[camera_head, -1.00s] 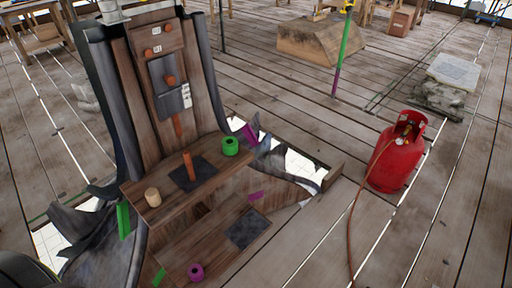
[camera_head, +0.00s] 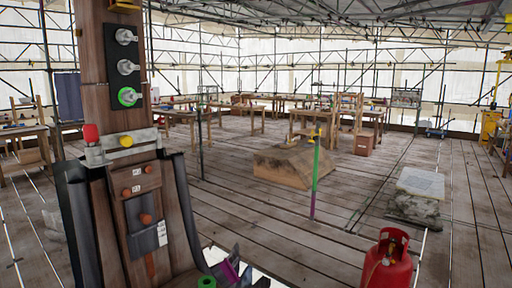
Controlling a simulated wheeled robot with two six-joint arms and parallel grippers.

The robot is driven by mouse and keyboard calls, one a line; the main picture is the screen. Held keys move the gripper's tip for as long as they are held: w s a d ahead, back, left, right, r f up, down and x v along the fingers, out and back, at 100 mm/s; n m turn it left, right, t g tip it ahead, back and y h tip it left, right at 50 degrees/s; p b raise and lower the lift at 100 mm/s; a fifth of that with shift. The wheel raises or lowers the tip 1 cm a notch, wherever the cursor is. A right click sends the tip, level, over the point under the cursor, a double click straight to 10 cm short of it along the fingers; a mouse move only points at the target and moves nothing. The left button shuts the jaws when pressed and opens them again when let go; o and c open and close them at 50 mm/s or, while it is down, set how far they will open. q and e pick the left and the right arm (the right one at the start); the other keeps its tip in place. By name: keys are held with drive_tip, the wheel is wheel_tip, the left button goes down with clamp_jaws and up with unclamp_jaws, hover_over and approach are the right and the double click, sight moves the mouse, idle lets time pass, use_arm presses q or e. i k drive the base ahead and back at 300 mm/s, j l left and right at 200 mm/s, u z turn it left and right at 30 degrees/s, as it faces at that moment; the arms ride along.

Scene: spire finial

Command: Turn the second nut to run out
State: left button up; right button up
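A wooden post (camera_head: 95,60) at the left carries a dark panel (camera_head: 117,50) with silver threaded studs or bolts, an upper one (camera_head: 125,36) and a middle one (camera_head: 128,67). A green ring-shaped nut (camera_head: 129,96) sits around the lowest one. I cannot tell which part is the second nut. Another green nut (camera_head: 206,282) is partly cut off at the bottom edge. Below the panel, a grey metal bracket (camera_head: 105,152) crosses the post, with a red knob (camera_head: 91,133) and a yellow knob (camera_head: 126,141).
A red gas cylinder (camera_head: 388,262) stands at the lower right. A wooden block (camera_head: 287,165) lies on the plank floor, with a green and purple pole (camera_head: 316,180) beside it. Stone slabs (camera_head: 416,200) lie at the right. Workbenches and scaffolding stand behind.

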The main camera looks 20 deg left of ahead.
sight(123, 69)
drive_tip(key=u, duration=1.25)
